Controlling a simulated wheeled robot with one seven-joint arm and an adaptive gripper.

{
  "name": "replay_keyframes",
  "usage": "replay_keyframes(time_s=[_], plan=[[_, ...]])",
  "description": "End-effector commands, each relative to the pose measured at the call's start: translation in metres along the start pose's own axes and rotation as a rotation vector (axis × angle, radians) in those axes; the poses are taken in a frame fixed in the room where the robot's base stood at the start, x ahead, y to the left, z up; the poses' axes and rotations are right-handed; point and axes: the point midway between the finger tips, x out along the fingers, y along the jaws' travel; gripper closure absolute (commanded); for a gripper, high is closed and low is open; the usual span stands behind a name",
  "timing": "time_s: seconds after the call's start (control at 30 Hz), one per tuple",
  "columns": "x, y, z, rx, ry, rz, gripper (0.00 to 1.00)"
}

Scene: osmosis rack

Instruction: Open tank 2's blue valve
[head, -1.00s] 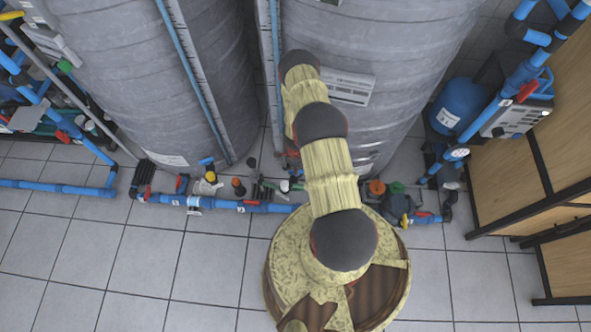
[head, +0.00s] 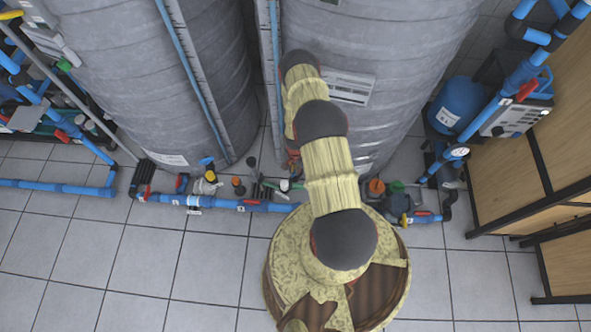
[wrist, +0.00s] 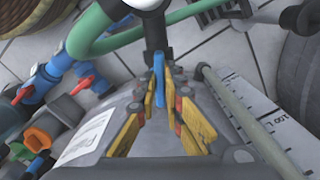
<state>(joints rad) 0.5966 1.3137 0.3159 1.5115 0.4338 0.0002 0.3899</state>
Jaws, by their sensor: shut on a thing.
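The blue valve handle (wrist: 159,78) is a narrow blue lever below a dark and white pipe fitting in the wrist view. My gripper (wrist: 160,86) has yellow fingers that close around this lever from both sides. The gripper is shut on the lever. In the head view my arm reaches down beside the right grey tank (head: 390,60), and the held lever is hidden. I cannot read a tank number or tell the valve's exact turn.
A second grey tank (head: 150,70) stands to the left. Blue pipes with red handles (head: 225,203) run low along the tanks. A green hose (wrist: 90,35) curves close by in the wrist view. A wooden cabinet (head: 520,160) stands right. The tiled floor in front is clear at left.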

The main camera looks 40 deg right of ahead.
Motion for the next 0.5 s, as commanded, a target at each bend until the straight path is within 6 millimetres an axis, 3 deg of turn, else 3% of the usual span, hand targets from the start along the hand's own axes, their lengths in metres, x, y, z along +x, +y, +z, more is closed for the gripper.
replay_keyframes(time_s=[0.5], plan=[[-0.0002, 0.0002, 0.0005, -0.11, -0.001, 0.0, 1.0]])
